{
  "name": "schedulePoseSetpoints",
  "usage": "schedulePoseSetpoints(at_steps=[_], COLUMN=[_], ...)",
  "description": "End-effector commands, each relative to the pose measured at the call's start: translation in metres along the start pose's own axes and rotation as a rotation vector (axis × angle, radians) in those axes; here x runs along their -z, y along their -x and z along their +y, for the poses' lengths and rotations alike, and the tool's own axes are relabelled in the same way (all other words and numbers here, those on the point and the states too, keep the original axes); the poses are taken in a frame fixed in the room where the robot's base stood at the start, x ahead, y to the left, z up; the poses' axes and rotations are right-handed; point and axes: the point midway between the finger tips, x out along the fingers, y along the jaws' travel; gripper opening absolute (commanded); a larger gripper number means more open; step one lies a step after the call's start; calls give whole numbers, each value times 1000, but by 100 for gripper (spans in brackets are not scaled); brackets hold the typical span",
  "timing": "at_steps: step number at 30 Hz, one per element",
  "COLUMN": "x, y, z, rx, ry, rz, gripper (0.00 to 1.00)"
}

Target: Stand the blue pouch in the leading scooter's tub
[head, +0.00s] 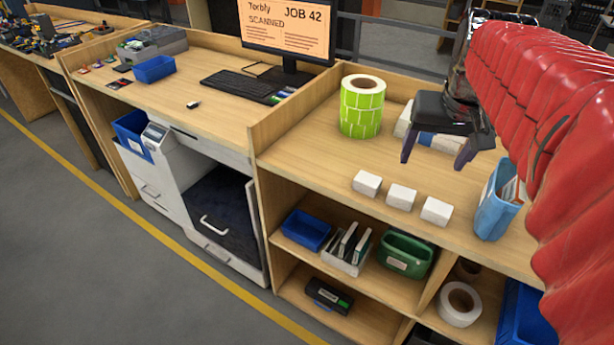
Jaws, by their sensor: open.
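My gripper (446,154) is open and empty, its two dark fingers spread above the right-hand bench. Behind and below it lies a white and blue item (426,138), partly hidden by the gripper; I cannot tell whether it is the blue pouch. A light-blue, open-topped holder (492,208) with papers or similar things in it stands to the right of the gripper, partly covered by my red-sleeved arm. No scooter or tub shows in this view.
A green label roll (362,107) and three small white boxes (401,197) stand on the right-hand bench (320,158). Shelves below hold a green bin (405,256) and a tape roll (459,304). A monitor (287,30) and keyboard (243,85) are on the left bench.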

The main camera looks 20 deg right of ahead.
Motion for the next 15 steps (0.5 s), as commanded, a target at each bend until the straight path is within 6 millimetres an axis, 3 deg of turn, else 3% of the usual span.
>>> schedulePoseSetpoints(at_steps=[1,6,15], x=[-12,-49,-126], y=[1,0,-8], z=[-18,-65,-128], rx=[14,58,146], ry=[38,144,328], rz=[10,41,94], gripper=[72,72,72])
